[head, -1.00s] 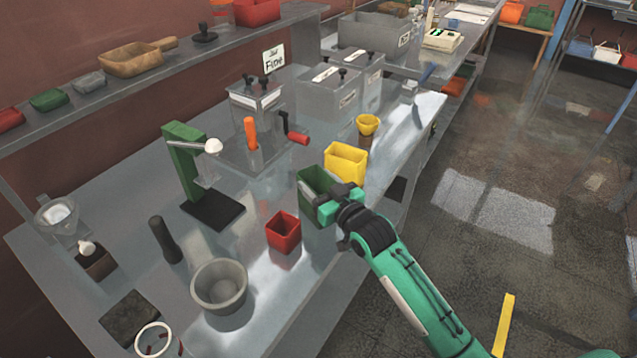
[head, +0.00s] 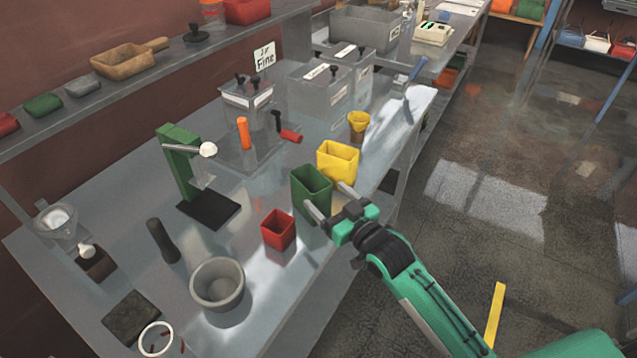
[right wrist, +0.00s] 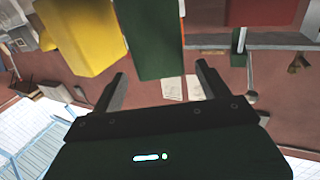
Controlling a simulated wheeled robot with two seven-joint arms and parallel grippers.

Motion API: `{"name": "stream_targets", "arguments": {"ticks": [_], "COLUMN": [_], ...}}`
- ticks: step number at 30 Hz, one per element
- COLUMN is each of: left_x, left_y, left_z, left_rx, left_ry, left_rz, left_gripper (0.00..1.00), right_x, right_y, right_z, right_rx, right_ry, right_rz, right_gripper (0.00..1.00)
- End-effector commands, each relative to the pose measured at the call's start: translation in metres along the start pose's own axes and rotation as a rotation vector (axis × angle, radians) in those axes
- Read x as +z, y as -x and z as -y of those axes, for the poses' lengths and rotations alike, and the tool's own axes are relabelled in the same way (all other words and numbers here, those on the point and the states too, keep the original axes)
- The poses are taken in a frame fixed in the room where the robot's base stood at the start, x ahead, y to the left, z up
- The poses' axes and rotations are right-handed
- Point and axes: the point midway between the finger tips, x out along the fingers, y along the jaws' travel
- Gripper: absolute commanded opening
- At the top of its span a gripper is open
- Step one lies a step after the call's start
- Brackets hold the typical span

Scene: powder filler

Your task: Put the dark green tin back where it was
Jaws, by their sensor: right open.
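The dark green tin (head: 313,193) stands upright and open-topped on the metal bench, between the red tin (head: 278,231) and the yellow tin (head: 339,160). My right gripper (head: 329,200) is open at the front side of the green tin, with its two fingers apart and pointing at it. In the right wrist view the green tin (right wrist: 157,40) shows between and beyond the fingertips (right wrist: 158,80), with gaps on both sides. The yellow tin (right wrist: 75,35) is to its left there. The left gripper is not in view.
A grey mortar (head: 217,287) and a green press stand (head: 178,165) are to the left. Lidded bins (head: 318,85) stand at the back. The bench's front edge is close to the tins, with open floor beyond.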

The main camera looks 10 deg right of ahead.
Motion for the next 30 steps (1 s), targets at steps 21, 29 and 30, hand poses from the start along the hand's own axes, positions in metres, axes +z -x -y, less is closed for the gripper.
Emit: {"name": "stream_targets", "arguments": {"ticks": [21,29,30], "left_x": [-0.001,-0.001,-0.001], "left_y": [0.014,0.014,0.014], "left_z": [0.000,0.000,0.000], "left_rx": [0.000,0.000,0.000], "left_ry": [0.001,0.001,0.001], "left_rz": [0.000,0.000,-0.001], "left_gripper": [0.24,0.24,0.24], "right_x": [0.000,0.000,0.000], "right_y": [0.048,0.048,0.048], "right_z": [0.000,0.000,0.000], "right_rx": [0.000,0.000,0.000], "right_ry": [0.001,0.000,0.000], "right_rz": [0.000,0.000,0.000], "right_gripper": [0.78,0.78,0.78]}}
